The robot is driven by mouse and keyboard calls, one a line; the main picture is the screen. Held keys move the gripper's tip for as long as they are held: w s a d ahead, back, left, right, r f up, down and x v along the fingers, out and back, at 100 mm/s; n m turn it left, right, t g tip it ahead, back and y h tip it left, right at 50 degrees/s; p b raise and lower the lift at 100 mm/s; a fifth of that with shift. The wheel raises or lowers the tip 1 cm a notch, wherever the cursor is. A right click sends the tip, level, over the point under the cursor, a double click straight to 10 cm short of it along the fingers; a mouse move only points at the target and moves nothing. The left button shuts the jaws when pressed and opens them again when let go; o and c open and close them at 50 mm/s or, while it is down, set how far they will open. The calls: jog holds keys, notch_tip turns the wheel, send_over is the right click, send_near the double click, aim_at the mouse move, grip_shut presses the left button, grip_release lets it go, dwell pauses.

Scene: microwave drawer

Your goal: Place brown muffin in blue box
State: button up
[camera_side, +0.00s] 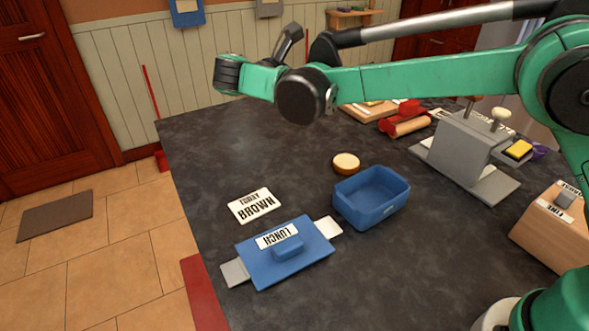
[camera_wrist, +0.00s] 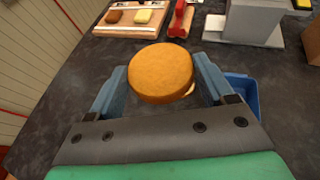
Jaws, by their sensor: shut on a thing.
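In the wrist view, my gripper (camera_wrist: 160,70) is shut on a round, orange-brown muffin (camera_wrist: 161,72), one blue-grey finger on each side. The blue box (camera_side: 384,212) stands open on the dark counter in the side view, and its inside looks empty. Part of the box also shows in the wrist view (camera_wrist: 244,91), behind the right finger. In the side view I cannot make out my fingers or the held muffin. A round piece with a pale top (camera_side: 346,162) sits on the counter just left of the box; a pale sliver shows past the held muffin.
A blue lid marked LUNCH (camera_side: 262,262) lies left of the box. A card reading TODAY BROWN (camera_side: 254,205) lies behind the lid. A grey stand (camera_side: 465,150) is behind right, and a wooden block (camera_side: 553,220) is at right.

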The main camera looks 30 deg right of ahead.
aim_at(307, 187)
notch_tip(307, 187, down, 20)
jog(key=shift+r, duration=0.25)
dwell(0.3)
jog(key=shift+f, duration=0.2)
jog(key=o, duration=1.2)
jog(key=shift+c, duration=0.2)
